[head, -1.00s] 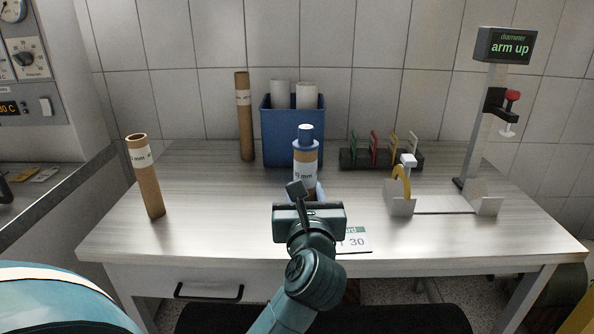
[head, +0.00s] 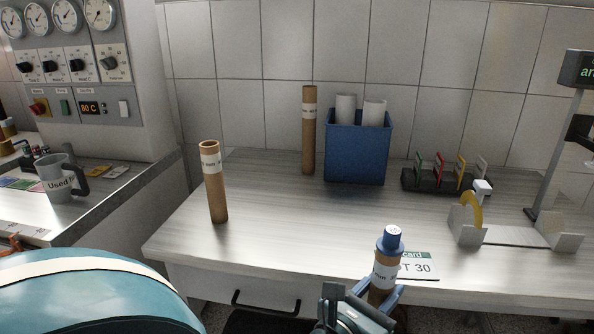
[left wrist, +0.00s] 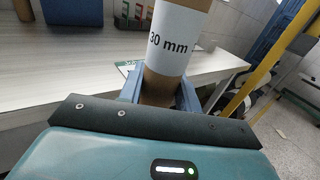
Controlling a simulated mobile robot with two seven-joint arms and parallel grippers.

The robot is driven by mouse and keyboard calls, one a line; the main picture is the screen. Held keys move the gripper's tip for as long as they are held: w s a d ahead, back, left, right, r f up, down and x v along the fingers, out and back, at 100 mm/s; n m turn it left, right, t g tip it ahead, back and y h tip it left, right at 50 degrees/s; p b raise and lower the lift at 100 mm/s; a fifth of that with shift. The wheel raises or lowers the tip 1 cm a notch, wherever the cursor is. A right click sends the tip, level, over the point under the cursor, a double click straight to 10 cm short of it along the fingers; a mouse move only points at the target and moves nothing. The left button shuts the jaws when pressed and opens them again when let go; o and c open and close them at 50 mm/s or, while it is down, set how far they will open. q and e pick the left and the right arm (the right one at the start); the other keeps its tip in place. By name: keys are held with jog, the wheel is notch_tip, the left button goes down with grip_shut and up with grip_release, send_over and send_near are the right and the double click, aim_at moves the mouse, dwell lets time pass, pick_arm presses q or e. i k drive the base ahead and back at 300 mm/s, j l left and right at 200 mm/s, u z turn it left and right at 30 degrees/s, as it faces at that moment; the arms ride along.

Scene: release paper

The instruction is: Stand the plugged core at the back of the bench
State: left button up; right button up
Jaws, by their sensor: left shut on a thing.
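The plugged core (head: 385,270) is a brown cardboard tube with a white label and a blue plug in its top end. My left gripper (head: 374,295) is shut around its lower part and holds it roughly upright at the front edge of the bench (head: 275,215). The core also shows in the left wrist view (left wrist: 176,35), with "30 mm" on its label, between the blue fingers of my left gripper (left wrist: 160,92). Its lower end is hidden in the head view. My right gripper is not in view.
Two other brown tubes stand on the bench, one at the left (head: 216,190) and one at the back (head: 308,135) beside a blue bin (head: 357,155) with white rolls. A black rack (head: 440,182) and a measuring stand (head: 465,232) are at the right. A card (head: 420,268) lies near the front edge.

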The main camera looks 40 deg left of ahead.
aim_at(245, 168)
jog(key=k+j+z, duration=0.1)
jog(key=j, duration=0.35)
jog(key=k+j+z, duration=0.15)
jog(key=j, duration=0.25)
jog(key=k+j+z, duration=0.1)
jog(key=k+j, duration=0.2)
jog(key=k+j+z, duration=0.1)
jog(key=j, duration=0.4)
jog(key=k+j+z, duration=0.15)
jog(key=k+j, duration=0.15)
